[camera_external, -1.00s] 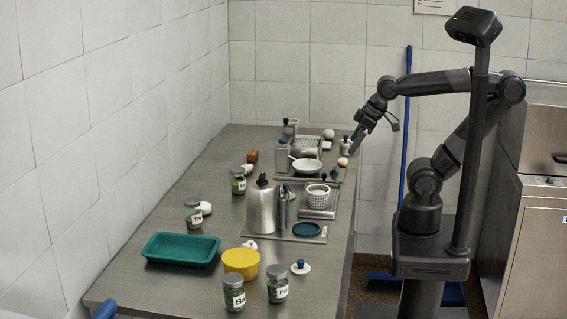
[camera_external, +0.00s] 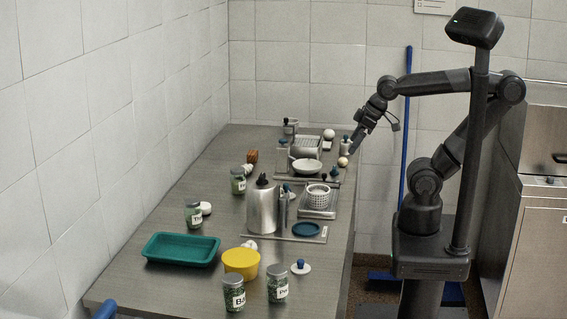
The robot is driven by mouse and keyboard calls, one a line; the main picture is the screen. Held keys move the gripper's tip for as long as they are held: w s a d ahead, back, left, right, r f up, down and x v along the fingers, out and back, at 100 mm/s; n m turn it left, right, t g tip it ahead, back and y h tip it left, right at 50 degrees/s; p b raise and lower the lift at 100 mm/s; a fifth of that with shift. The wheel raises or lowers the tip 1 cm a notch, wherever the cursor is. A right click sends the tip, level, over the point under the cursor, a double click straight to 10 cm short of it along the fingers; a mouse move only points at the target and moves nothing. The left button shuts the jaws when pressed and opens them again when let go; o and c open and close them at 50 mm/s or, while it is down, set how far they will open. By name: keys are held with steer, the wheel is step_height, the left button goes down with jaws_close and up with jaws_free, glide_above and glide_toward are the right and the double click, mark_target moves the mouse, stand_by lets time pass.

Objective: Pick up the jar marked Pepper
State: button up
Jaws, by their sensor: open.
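Several glass jars with green contents, grey lids and white labels stand on the counter. The front right jar (camera_external: 277,284) has a label that seems to start with P; the rest is not legible. To its left is a jar marked "Ba" (camera_external: 234,293). A jar marked "Th" (camera_external: 193,214) stands at the left, and another jar (camera_external: 238,181) farther back has a label I cannot read. My gripper (camera_external: 354,148) is open and empty at the counter's far right edge, far from these jars. Small items near its fingertips partly blend with it.
A teal tray (camera_external: 181,250), a yellow bowl (camera_external: 241,263) and a white lid with blue knob (camera_external: 300,267) surround the front jars. A metal canister (camera_external: 262,209), a white basket (camera_external: 318,198) and a blue dish (camera_external: 306,229) crowd the middle. A tiled wall borders the left.

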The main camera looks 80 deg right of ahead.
steer(key=c, duration=0.4)
steer(key=w+a+r+n, duration=0.1)
steer(key=w+a+r, duration=0.1)
steer(key=w+a, duration=0.65)
steer(key=n+g+y, duration=0.2)
steer(key=n, duration=0.2)
glide_above(274, 281)
steer(key=s+d, duration=0.3)
steer(key=d, duration=0.2)
step_height(274, 281, down, 12)
steer(key=shift+t, duration=0.3)
steer(key=x, duration=1.1)
steer(key=shift+s+a, duration=0.15)
steer(key=shift+a, duration=0.25)
